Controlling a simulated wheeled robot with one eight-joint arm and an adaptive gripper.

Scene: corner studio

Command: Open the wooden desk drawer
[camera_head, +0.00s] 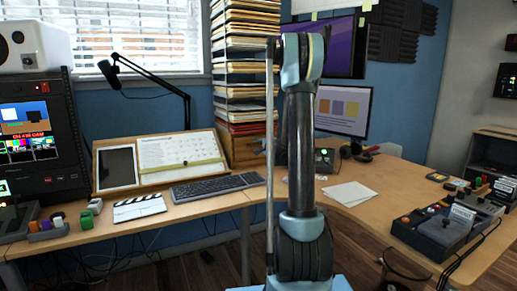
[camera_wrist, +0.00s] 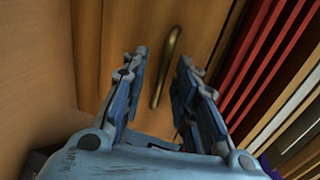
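The wooden drawer unit (camera_head: 240,150) stands on the desk under the tall stack of folders in the head view, partly hidden behind my arm. In the wrist view the wooden drawer front (camera_wrist: 205,22) fills the upper middle, with a curved brass handle (camera_wrist: 168,68) on it. My gripper (camera_wrist: 162,62) is open and faces the drawer front. The handle shows between its two fingers, and the frames do not show whether they touch it. The gripper is hidden behind my arm in the head view. No gap at the drawer's edge is clearly visible.
The stack of folders (camera_head: 247,60) rises above the drawer unit; red and pale folder edges (camera_wrist: 262,60) run close on the right in the wrist view. A keyboard (camera_head: 217,188), a clapperboard (camera_head: 139,207) and white papers (camera_head: 349,193) lie on the desk. A monitor (camera_head: 342,110) stands behind.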

